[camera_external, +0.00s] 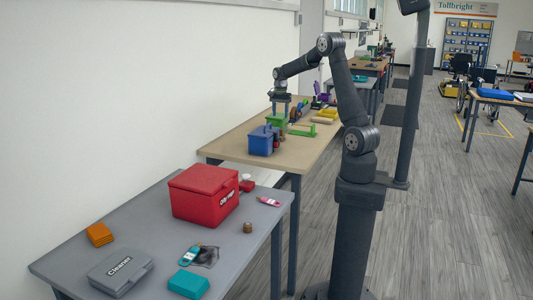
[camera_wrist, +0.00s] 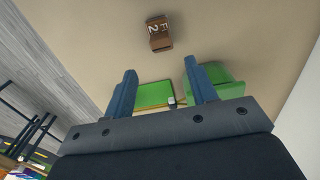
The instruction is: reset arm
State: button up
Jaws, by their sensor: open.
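My gripper (camera_external: 280,108) hangs pointing down over the tan table (camera_external: 226,146) in the external view, just above a green bin (camera_external: 277,122). In the wrist view its two blue-grey fingers (camera_wrist: 160,67) are spread apart, with nothing held between their tips. Green surfaces (camera_wrist: 155,95) show below and between the fingers. A brown block with pale marks (camera_wrist: 159,34) lies on the table beyond the fingertips. A blue bin (camera_external: 262,141) stands on the table in front of the green bin. Their contents cannot be made out.
A grey table (camera_external: 140,222) nearer the camera holds a red box (camera_external: 203,195), a grey Cleaner case (camera_external: 119,272), an orange stack (camera_external: 99,234) and a teal box (camera_external: 188,284). Yellow and green items (camera_external: 326,115) lie right of my gripper. A wall borders the left.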

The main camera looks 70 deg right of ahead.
notch_tip(320, 180, down, 10)
jog(key=shift+f, duration=0.2)
notch_tip(320, 180, up, 4)
jog(key=shift+r, duration=0.25)
jog(key=s+d+r, duration=0.5)
jog(key=s+r, duration=0.2)
jog(key=s, duration=0.4)
jog(key=s+d+f+n, duration=0.2)
jog(key=s+d+f, duration=0.15)
jog(key=d, duration=0.25)
send_over(289, 137)
jog(key=f, duration=0.7)
jog(key=shift+d, duration=0.3)
notch_tip(289, 137, down, 2)
jog(key=shift+f, duration=0.9)
jog(key=shift+r, duration=0.1)
